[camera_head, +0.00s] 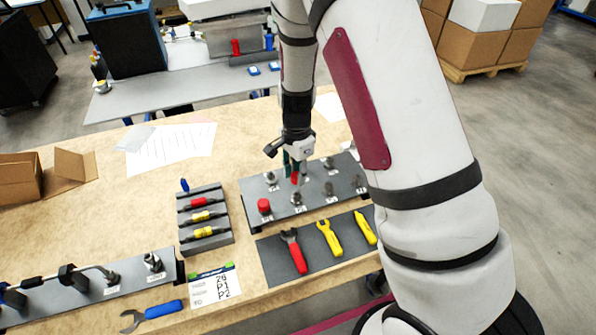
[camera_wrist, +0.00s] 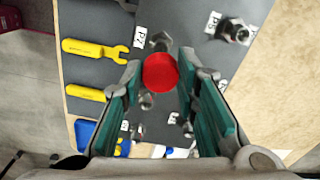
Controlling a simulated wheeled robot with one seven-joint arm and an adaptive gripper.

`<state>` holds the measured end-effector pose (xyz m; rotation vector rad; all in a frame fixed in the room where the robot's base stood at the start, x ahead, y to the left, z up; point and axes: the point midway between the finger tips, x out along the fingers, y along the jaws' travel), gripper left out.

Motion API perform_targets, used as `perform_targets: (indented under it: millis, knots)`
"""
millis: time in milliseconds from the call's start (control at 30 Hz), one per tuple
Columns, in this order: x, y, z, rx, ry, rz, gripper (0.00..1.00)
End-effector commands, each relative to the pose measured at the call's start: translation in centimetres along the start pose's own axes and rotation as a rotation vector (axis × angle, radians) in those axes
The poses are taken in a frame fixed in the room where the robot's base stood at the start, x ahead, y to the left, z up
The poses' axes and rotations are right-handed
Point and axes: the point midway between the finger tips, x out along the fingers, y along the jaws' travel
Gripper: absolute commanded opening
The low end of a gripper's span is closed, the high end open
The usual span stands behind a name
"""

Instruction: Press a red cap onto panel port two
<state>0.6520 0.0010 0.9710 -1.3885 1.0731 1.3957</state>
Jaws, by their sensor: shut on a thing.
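My gripper (camera_head: 296,165) points down over the grey port panel (camera_head: 318,200), among its metal ports. In the wrist view my gripper (camera_wrist: 160,80) has its green-lined fingers on either side of a round red cap (camera_wrist: 160,72), shut on it. A bit of this red cap (camera_head: 294,178) shows between the fingertips in the head view. A second red cap (camera_head: 264,206) sits on the panel's front-left port. Other ports (camera_head: 297,198) stand bare. The held cap hides what lies under it, so I cannot tell whether it touches a port.
A dark rack (camera_head: 222,240) with red and yellow pieces stands left of the panel. A dark mat (camera_head: 272,262) with a red-handled tool (camera_head: 296,254) and yellow tools (camera_head: 329,238) lies in front. A blue wrench (camera_head: 155,314) and a label card (camera_head: 213,286) lie front left.

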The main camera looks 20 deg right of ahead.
Motion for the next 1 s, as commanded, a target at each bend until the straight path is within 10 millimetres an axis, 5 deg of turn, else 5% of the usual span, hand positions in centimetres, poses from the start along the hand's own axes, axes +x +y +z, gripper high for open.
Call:
perform_targets:
  millis: [1000]
  knots:
    - [5.3, 0.0, -0.1, -0.004, -0.001, 0.002, 0.17]
